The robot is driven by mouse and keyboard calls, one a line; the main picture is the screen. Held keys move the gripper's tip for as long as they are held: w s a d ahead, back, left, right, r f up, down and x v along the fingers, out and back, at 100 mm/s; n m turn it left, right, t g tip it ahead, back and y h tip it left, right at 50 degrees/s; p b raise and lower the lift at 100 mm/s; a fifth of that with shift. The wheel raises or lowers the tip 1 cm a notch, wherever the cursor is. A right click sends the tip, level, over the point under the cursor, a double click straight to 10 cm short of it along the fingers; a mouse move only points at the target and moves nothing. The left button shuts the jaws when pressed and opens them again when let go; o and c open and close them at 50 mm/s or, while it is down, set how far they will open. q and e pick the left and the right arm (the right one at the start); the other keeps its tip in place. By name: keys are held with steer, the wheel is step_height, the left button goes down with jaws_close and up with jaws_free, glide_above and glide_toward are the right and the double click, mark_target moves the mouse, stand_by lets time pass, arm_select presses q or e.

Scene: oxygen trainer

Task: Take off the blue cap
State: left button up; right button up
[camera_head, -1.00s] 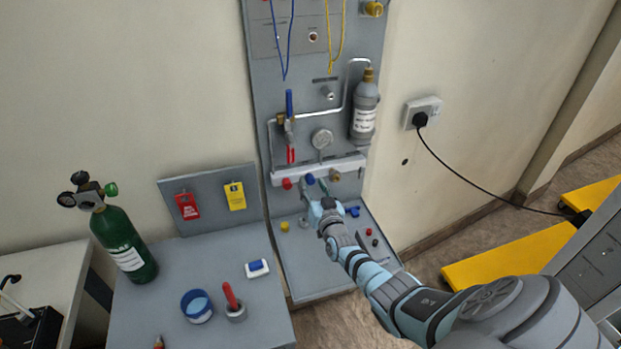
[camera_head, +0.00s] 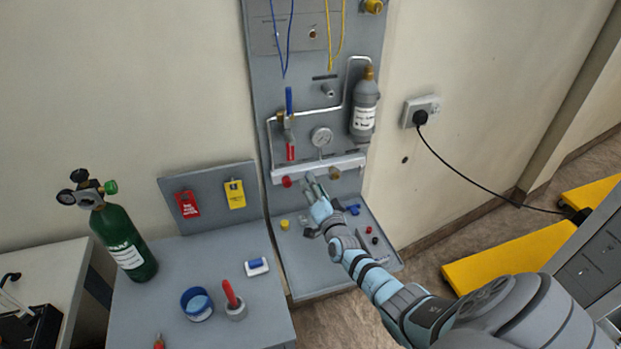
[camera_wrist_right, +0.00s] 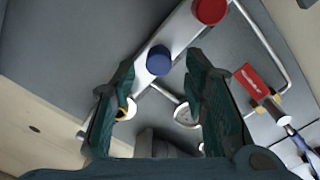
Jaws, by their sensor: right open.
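The blue cap (camera_wrist_right: 158,60) sits on the pale metal bar (camera_wrist_right: 180,36) in the right wrist view, between a red cap (camera_wrist_right: 210,10) and a brass fitting (camera_wrist_right: 126,110). My right gripper (camera_wrist_right: 160,66) is open, with one finger on each side of the blue cap. I cannot tell whether either finger touches it. In the head view my right gripper (camera_head: 312,178) reaches the bar (camera_head: 350,163) and hides the blue cap. The red cap (camera_head: 287,181) shows to its left and the brass fitting (camera_head: 334,173) to its right. My left gripper is out of view.
Small loose parts, one blue (camera_head: 353,209) and one yellow (camera_head: 284,224), lie on the shelf below. A green cylinder (camera_head: 124,240) stands on the left table.

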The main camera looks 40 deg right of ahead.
steer(key=m, duration=0.2)
steer(key=shift+m, duration=0.3)
steer(key=m+b, duration=0.1)
steer(key=m, duration=0.2)
steer(key=shift+f+m, duration=0.1)
steer(key=shift+m, duration=0.2)
steer(key=m+b, duration=0.1)
steer(key=m, duration=0.2)
